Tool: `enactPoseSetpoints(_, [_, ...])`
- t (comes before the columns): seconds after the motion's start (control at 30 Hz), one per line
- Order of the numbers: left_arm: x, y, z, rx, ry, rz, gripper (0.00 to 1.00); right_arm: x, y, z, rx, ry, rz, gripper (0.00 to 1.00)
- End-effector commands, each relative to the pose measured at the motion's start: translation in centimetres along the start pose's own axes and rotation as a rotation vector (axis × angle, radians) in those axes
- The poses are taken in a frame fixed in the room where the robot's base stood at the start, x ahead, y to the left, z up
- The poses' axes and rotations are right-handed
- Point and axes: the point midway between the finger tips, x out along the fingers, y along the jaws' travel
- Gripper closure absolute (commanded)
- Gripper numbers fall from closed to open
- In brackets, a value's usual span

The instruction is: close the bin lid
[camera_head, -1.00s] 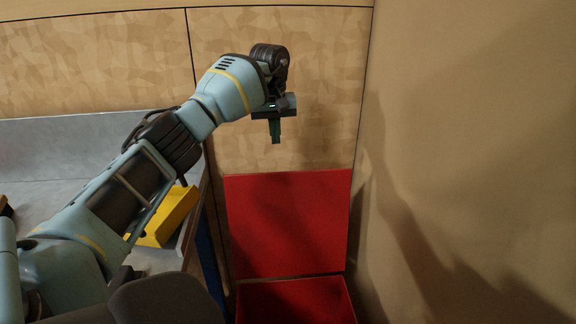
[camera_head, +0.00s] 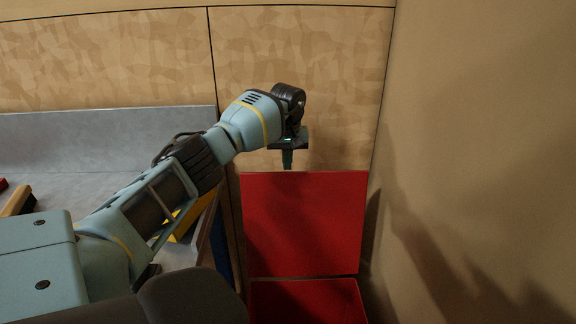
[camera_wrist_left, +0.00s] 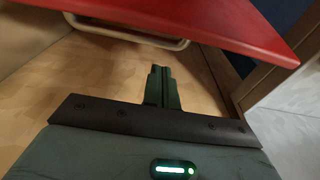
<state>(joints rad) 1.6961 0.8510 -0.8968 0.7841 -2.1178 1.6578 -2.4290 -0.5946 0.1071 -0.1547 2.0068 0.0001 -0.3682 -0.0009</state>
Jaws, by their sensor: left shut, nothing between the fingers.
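The red bin (camera_head: 305,302) stands on the floor at the lower middle of the head view, and only its upper part shows. Its red lid (camera_head: 303,225) stands upright, open, at the back of the bin. My left gripper (camera_head: 287,160) is shut and empty at the lid's top edge; its lowest tips seem to pass behind that edge. In the left wrist view the shut fingers (camera_wrist_left: 160,82) point away from me, with the red lid (camera_wrist_left: 225,22) across the top and a pale bar-shaped handle (camera_wrist_left: 130,34) beside it. Contact with the lid cannot be told. My right gripper is out of view.
A grey counter (camera_head: 100,155) lies to the left, with a yellow object (camera_head: 184,224) near its right edge, partly hidden by my arm. A wood-patterned wall (camera_head: 330,70) is behind the lid. A plain tan wall (camera_head: 480,130) stands close on the right.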

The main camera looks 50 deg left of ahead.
Motion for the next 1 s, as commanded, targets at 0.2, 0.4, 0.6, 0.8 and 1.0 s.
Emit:
enactPoseSetpoints(0.2, [-1.3, 0.0, 1.8, 0.002, 0.004, 0.003, 1.0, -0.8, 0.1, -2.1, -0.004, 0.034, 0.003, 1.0])
enactPoseSetpoints(0.4, [-1.6, 0.0, 3.2, 0.001, 0.002, 0.003, 1.0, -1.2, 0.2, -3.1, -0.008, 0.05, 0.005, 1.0])
enactPoseSetpoints(0.6, [-1.6, 0.0, 3.8, 0.0, 0.001, 0.002, 1.0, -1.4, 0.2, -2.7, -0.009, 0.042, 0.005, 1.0])
enactPoseSetpoints(0.8, [-1.5, 0.0, 3.8, 0.0, 0.0, 0.001, 1.0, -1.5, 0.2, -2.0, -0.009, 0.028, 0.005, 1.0])
enactPoseSetpoints(1.0, [-1.5, 0.1, 3.8, 0.0, 0.002, 0.001, 1.0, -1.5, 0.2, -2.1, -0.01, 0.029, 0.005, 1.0])
